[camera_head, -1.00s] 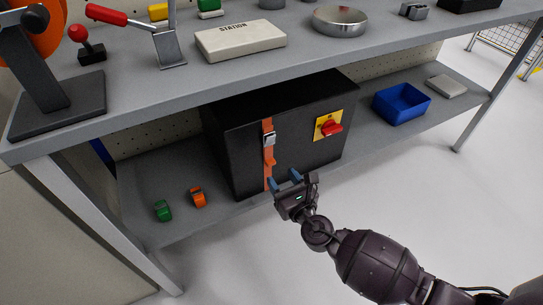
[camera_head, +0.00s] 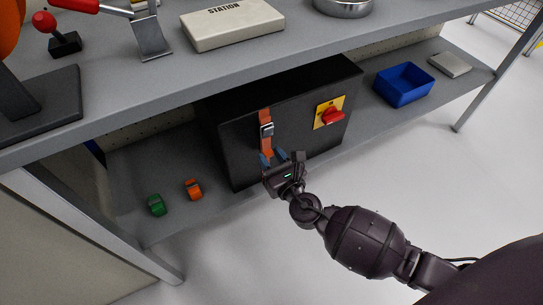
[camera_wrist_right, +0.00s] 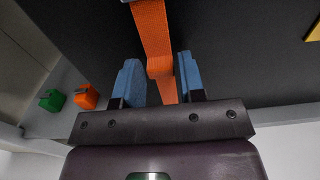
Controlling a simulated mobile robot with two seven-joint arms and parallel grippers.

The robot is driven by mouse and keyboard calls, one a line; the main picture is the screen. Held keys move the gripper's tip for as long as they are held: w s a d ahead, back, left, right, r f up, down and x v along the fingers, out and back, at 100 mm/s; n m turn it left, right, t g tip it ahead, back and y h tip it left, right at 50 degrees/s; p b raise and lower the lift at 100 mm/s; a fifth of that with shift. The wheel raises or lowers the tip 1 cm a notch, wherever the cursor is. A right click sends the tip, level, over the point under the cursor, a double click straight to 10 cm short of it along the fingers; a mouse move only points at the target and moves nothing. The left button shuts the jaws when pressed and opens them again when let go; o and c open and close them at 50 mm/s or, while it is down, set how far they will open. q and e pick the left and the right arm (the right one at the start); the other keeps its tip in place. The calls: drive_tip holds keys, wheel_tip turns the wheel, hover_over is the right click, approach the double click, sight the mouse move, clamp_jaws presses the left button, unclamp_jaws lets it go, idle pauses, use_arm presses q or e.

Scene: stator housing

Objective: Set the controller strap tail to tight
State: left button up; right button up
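The black controller box (camera_head: 298,136) stands on the lower shelf. An orange strap (camera_head: 265,118) runs down its front through a metal buckle (camera_head: 267,130), and its tail hangs below the buckle. In the right wrist view the strap tail (camera_wrist_right: 154,40) comes down from the buckle, bends, and passes between the two blue fingers. My right gripper (camera_head: 273,157) is at the lower part of the strap, below the buckle. Its fingers (camera_wrist_right: 160,80) are apart, one on each side of the strap, with gaps showing. My left gripper is not in view.
A red knob on a yellow plate (camera_head: 328,112) is on the box front, right of the strap. A blue bin (camera_head: 404,86) stands farther right. Green (camera_head: 156,205) and orange (camera_head: 194,189) rolled straps lie left on the shelf. The upper bench top (camera_head: 200,75) overhangs the box.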

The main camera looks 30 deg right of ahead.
clamp_jaws()
use_arm(q)
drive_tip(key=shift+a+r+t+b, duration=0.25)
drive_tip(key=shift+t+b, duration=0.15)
drive_tip(key=shift+b, duration=0.6)
use_arm(e)
wheel_tip(320, 180, down, 6)
drive_tip(key=shift+f, duration=0.15)
drive_tip(key=shift+o, duration=1.5)
unclamp_jaws()
drive_tip(key=shift+f, duration=0.2)
drive_tip(key=shift+o, duration=0.4)
drive_tip(key=shift+r, duration=0.15)
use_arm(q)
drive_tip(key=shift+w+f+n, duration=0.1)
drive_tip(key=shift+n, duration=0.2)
use_arm(e)
drive_tip(key=shift+s, duration=0.1)
